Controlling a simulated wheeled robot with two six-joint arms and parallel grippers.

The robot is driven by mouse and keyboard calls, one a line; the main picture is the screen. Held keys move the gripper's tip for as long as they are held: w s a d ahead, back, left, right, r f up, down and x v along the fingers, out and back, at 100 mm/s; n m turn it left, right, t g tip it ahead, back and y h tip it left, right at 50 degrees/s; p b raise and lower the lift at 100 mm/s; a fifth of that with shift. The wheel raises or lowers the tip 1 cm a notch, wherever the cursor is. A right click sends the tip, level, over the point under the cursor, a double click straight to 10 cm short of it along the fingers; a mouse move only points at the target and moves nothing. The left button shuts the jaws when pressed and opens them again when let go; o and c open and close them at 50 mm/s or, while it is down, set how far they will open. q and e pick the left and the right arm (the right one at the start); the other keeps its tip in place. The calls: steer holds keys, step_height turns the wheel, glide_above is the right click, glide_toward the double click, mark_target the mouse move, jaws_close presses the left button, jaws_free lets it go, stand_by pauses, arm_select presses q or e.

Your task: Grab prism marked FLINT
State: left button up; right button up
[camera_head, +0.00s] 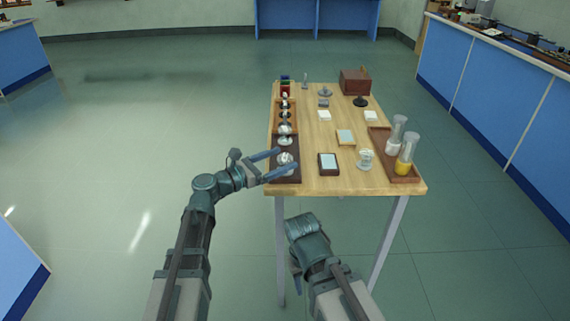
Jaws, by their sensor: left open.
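No FLINT marking is readable at this size, so I cannot tell which piece is that prism. A shiny, clear or silvery piece (286,158) sits on the dark near end of a long wooden rack at the table's left edge. My left gripper (287,160) is open, its two fingers pointing right over this near end, around or just above the piece; contact cannot be made out. Similar shiny pieces (285,130) stand farther back along the rack.
The wooden table (320,210) also holds a brown tray (402,178) with two cylinders at right, a dark framed block (328,163), a clear glass piece (365,159) and a brown box (355,82) at the back. Open floor lies left; a blue bench (480,90) stands right.

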arm_select(q)
steer(key=shift+x, duration=1.05)
jaws_close()
steer(key=shift+r, duration=0.25)
